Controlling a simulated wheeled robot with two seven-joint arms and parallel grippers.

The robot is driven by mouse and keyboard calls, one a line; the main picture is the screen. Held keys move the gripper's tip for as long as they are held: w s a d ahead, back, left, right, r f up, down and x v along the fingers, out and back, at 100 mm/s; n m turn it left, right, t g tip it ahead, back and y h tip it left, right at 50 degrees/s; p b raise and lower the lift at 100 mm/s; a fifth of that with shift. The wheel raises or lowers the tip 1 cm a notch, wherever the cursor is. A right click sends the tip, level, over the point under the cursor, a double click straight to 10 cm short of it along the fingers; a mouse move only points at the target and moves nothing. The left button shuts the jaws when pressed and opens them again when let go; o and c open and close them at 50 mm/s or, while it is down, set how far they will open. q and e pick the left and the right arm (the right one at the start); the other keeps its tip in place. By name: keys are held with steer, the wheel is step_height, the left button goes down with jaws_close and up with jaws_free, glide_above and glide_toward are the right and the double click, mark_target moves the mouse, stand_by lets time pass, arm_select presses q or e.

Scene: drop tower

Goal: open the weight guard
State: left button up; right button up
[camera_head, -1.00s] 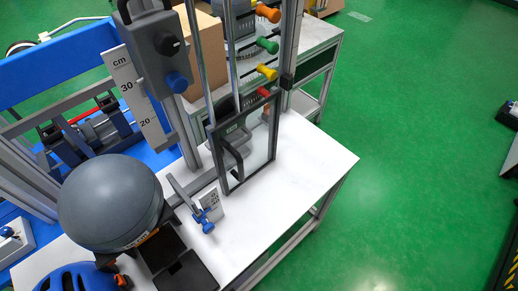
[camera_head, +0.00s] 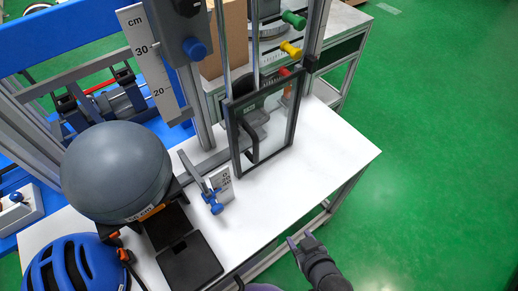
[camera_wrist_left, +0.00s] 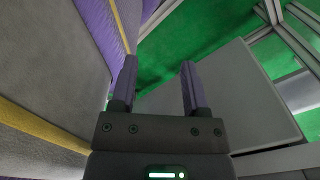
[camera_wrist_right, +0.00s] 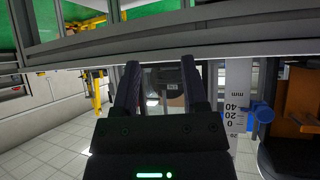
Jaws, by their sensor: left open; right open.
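The weight guard (camera_head: 291,131) is a clear panel in a dark frame. It stands upright at the foot of the drop tower's posts. Its black handle (camera_head: 249,145) is on the left side of the panel. My right gripper (camera_head: 299,243) is open and empty near the front edge of the table, below and apart from the guard. In the right wrist view its fingers (camera_wrist_right: 158,88) are spread, with a dark framed part behind them that I cannot identify surely. My left gripper (camera_wrist_left: 157,88) is open and empty in the left wrist view, and does not show clearly in the head view.
A grey dome (camera_head: 117,171) and a blue helmet (camera_head: 75,266) are at the left. A small mm scale (camera_head: 221,187) with a blue knob (camera_head: 216,208) stands left of the guard. The white table (camera_head: 300,180) is bare right of the guard. Coloured knobs (camera_head: 293,19) are behind it.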

mark_target(257, 152)
steer(key=w+a+r+t, duration=0.1)
steer(key=r, duration=0.1)
steer(key=w+a+r+t+y, duration=0.1)
steer(key=w+r, duration=0.1)
steer(key=w+a+r+t+y+b, duration=0.1)
steer(key=w+a+r, duration=0.1)
steer(key=shift+w+r+n, duration=0.1)
steer(key=shift+r+n, duration=0.2)
steer(key=shift+n, duration=0.1)
steer(key=w+a+r+t+y+b, duration=0.1)
steer(key=w+a+r+t+y, duration=0.2)
steer(key=r, duration=0.7)
steer(key=b+x, duration=0.1)
steer(key=x, duration=0.4)
steer(key=b+x, duration=0.1)
steer(key=x, duration=0.2)
steer(key=shift+s+a+f+b, duration=0.1)
steer(key=shift+a+f+b, duration=0.05)
steer(key=shift+f+b, duration=0.25)
steer(key=shift+w+a, duration=0.25)
steer(key=shift+w, duration=0.25)
arm_select(q)
step_height(257, 152, down, 6)
steer(key=s+a, duration=0.2)
steer(key=shift+s+a+g+y, duration=0.25)
steer(key=shift+s+g+y, duration=0.05)
steer(key=shift+g, duration=0.1)
arm_select(e)
steer(key=shift+r, duration=0.1)
